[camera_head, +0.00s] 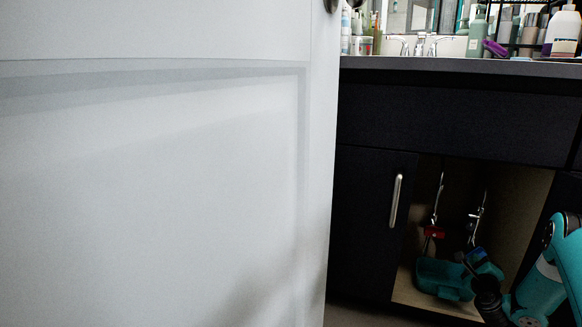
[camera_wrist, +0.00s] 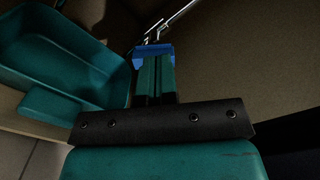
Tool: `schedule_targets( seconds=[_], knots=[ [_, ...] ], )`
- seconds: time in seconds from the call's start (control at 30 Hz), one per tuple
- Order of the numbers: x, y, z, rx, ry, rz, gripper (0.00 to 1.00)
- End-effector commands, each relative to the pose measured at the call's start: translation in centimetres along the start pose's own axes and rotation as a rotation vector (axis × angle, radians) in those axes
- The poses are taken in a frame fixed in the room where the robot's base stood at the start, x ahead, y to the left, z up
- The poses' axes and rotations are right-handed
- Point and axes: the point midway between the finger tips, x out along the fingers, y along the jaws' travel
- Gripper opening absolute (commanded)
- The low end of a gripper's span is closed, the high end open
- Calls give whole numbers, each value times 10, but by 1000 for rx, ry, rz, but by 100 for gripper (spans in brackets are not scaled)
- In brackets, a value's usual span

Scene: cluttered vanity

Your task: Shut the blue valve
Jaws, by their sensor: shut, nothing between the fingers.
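The blue valve (camera_wrist: 142,51) is in the wrist view, just beyond my fingertips, at the lower end of a shiny metal pipe. My gripper (camera_wrist: 155,57) is shut with nothing between its teal fingers. Its tips overlap the blue valve in the picture and hide part of it. I cannot tell whether they touch it. In the head view my arm reaches into the open cabinet from the right. My gripper's fingers are hard to make out there, in the dark below the right-hand pipe.
A red valve (camera_head: 434,231) hangs on the left-hand pipe. A teal bin (camera_head: 437,278) stands on the cabinet floor; it shows left of my fingers in the wrist view (camera_wrist: 60,75). A white door (camera_head: 160,180) fills the left. The dark cabinet door (camera_head: 370,220) is shut.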

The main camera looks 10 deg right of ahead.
Motion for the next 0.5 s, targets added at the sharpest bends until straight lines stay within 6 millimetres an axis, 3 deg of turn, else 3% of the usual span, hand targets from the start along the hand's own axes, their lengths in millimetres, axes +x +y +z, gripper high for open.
schedule_targets(
  seconds=[0.37,0.5],
  knots=[
    [-5,0,0,-1,1,-2,0],
    [-5,9,-2,0,1,-1,0]
  ],
)
